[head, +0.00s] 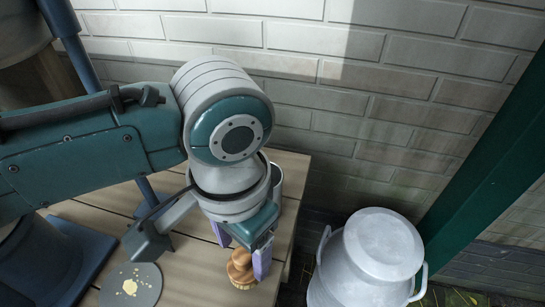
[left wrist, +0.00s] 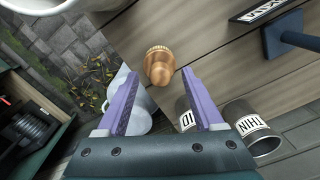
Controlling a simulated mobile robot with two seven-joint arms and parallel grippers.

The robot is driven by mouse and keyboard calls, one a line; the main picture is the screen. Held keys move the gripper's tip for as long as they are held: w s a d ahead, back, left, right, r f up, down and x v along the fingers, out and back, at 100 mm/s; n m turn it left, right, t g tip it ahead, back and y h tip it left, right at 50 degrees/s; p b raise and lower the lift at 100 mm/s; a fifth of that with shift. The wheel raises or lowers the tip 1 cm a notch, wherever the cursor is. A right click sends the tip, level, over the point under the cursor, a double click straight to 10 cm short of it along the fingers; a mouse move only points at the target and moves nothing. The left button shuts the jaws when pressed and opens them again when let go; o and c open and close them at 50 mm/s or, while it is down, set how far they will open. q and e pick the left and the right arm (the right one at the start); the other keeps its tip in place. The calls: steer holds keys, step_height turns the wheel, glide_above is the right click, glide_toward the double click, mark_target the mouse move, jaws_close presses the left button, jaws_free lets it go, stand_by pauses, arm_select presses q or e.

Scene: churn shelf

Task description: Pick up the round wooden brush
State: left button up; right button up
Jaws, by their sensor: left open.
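The round wooden brush (head: 240,268) stands on the slatted wooden shelf (head: 188,252) near its right edge. It has a turned tan knob and paler bristles at its base. In the left wrist view the brush (left wrist: 159,66) lies just beyond the fingertips, between their lines. My left gripper (head: 243,257) is over the brush with its purple fingers spread. In the left wrist view the open fingers (left wrist: 160,78) have nothing between them along their length. In the head view the fingers hide part of the brush. My right gripper is not in view.
A grey metal churn (head: 383,245) stands right of the shelf. A round grey plate with yellow crumbs (head: 131,286) lies to the left. Metal cups lettered "THIN" (left wrist: 250,127) and "IO" (left wrist: 186,114) stand close by. A brick wall (head: 330,75) rises behind.

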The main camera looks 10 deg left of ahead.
arm_select(q)
step_height(320, 180, down, 2)
steer(key=shift+f, duration=0.1)
steer(key=shift+c, duration=0.2)
jaws_close()
stand_by(0.3)
